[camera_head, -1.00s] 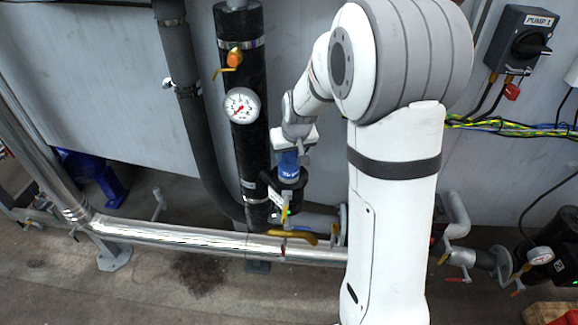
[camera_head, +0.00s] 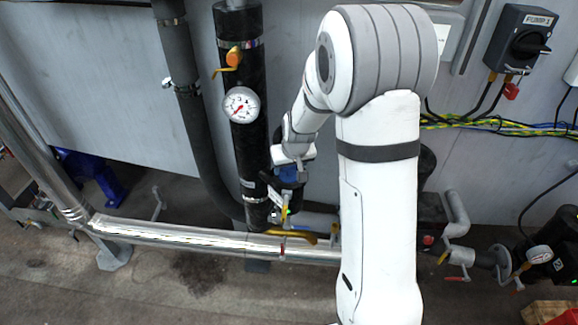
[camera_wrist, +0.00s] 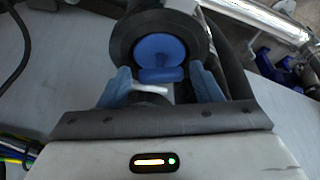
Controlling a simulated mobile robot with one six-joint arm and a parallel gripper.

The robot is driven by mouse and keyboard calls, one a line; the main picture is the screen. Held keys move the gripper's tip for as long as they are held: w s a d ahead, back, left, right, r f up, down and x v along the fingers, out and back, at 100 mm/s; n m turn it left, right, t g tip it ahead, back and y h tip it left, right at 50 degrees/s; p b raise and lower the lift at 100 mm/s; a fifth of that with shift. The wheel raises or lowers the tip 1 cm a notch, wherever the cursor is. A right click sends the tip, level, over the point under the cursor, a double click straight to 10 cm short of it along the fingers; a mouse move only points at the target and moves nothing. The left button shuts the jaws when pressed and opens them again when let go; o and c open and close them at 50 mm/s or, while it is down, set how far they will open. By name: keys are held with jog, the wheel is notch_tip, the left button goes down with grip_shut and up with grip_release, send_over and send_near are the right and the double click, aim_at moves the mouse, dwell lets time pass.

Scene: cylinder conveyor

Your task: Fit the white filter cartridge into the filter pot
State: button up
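The filter cartridge (camera_wrist: 160,48) shows only its round blue end with a blue tab; its white body is hidden. The end sits within the black ring of the filter pot (camera_wrist: 121,42) in the wrist view. In the head view, blue shows just below my gripper (camera_head: 291,165), above the dark pot (camera_head: 289,186) beside the black pipe. How deep the cartridge sits is hidden.
A thick black pipe with a pressure gauge (camera_head: 241,104) stands just left of the pot. A yellow-handled valve (camera_head: 290,236) and a silver pipe (camera_head: 190,236) lie below. The pump switch box (camera_head: 520,42) is on the wall at right.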

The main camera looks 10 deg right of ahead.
jog(key=shift+o, duration=0.8)
jog(key=shift+s+r, duration=0.1)
jog(key=shift+r, duration=0.55)
jog(key=v, duration=1.1)
jog(key=s+r+g, duration=0.1)
jog(key=s+r, duration=0.2)
jog(key=s, duration=2)
jog(key=shift+s+m+g+b, duration=0.25)
jog(key=shift+m+g+b, duration=0.05)
jog(key=shift+m+b, duration=0.1)
jog(key=shift+a, duration=0.1)
jog(key=shift+c, duration=0.5)
